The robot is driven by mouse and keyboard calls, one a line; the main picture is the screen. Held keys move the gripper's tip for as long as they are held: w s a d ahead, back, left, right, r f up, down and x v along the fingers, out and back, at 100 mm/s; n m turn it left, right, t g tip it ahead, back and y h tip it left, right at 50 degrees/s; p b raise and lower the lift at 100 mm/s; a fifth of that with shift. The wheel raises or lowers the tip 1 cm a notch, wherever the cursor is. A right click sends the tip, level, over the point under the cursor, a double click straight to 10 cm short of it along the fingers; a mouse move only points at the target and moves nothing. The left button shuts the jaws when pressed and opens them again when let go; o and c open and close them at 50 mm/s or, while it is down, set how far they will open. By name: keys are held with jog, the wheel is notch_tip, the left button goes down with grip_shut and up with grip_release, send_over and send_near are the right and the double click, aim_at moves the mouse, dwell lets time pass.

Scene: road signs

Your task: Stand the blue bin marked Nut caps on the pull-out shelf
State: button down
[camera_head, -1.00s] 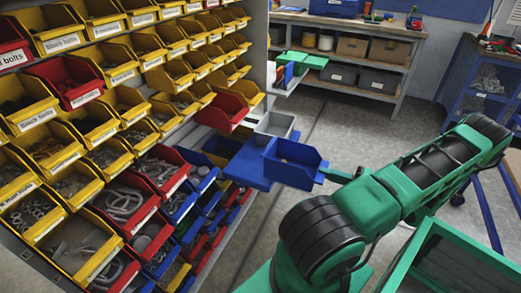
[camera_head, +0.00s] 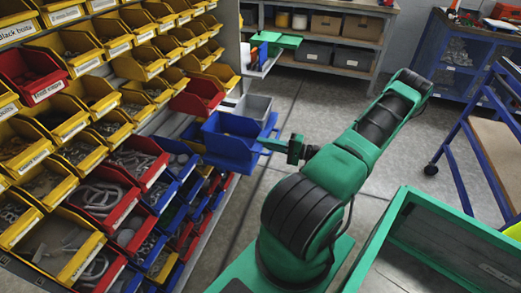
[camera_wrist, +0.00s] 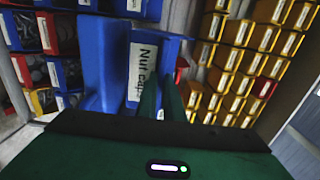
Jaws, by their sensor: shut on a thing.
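The blue bin marked Nut caps (camera_head: 230,141) is in my gripper (camera_head: 262,146), at the shelving's right edge in the head view. My gripper reaches it from the right and is shut on it. In the wrist view the bin's white label (camera_wrist: 142,75) reads "Nut caps", with the dark green fingers (camera_wrist: 160,100) against it.
Yellow, red and blue bins fill the shelving on the left, and a red bin (camera_head: 197,96) juts out nearby. A green open-topped cart (camera_head: 440,245) stands at front right. Clear floor lies beyond my arm.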

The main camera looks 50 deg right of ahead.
jog(key=shift+w+a, duration=0.25)
jog(key=shift+w, duration=0.3)
jog(key=shift+w+f, duration=0.15)
jog(key=shift+f, duration=1.75)
jog(key=c, duration=1.9)
grip_release()
